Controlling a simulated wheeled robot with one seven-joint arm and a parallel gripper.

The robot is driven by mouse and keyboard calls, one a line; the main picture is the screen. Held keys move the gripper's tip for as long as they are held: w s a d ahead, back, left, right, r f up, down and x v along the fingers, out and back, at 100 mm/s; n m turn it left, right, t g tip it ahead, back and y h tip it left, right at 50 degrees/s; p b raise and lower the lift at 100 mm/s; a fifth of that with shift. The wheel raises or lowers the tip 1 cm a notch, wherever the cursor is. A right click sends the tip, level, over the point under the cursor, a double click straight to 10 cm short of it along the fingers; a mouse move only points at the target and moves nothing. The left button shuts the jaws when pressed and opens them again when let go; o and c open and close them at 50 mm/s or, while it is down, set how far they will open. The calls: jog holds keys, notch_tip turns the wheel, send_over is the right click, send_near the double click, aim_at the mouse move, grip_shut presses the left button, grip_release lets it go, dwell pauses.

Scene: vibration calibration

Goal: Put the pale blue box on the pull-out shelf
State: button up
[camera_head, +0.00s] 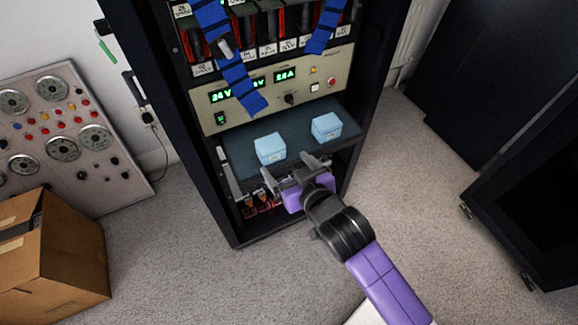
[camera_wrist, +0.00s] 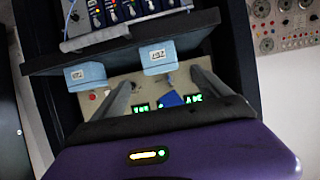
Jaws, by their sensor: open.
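Two pale blue boxes stand upright on the dark pull-out shelf (camera_head: 298,141): a left one (camera_head: 270,149) and a right one (camera_head: 326,128). My gripper (camera_head: 290,171) is open and empty at the shelf's front edge, nearer the left box. The wrist view is upside down; there the open fingers (camera_wrist: 160,78) point at the left box (camera_wrist: 159,57), which shows between them. The other box (camera_wrist: 86,76) lies outside the fingers. The shelf also shows there as a dark slab (camera_wrist: 125,45). No contact between fingers and boxes can be made out.
The shelf sits in a black rack under a beige power panel (camera_head: 285,88) with green readouts. Blue straps (camera_head: 240,85) hang in front. Below the shelf are red and orange parts (camera_head: 262,205). A cardboard box (camera_head: 70,255) is at left; carpet is clear at lower right.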

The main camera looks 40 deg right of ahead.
jog(key=s+a+n+t+y, duration=0.1)
jog(key=s+a, duration=0.2)
jog(key=s, duration=0.4)
jog(key=s+a+n+y, duration=0.1)
jog(key=s+a, duration=0.2)
jog(key=s, duration=0.5)
jog(key=s+a+r, duration=0.1)
jog(key=s+r, duration=0.2)
jog(key=s, duration=0.3)
jog(key=s+a+r+n+t+y, duration=0.1)
jog(key=s+a+r, duration=0.1)
jog(key=s+r, duration=0.2)
jog(key=s, duration=0.3)
jog(key=shift+r+y, duration=0.2)
jog(key=shift+y, duration=0.1)
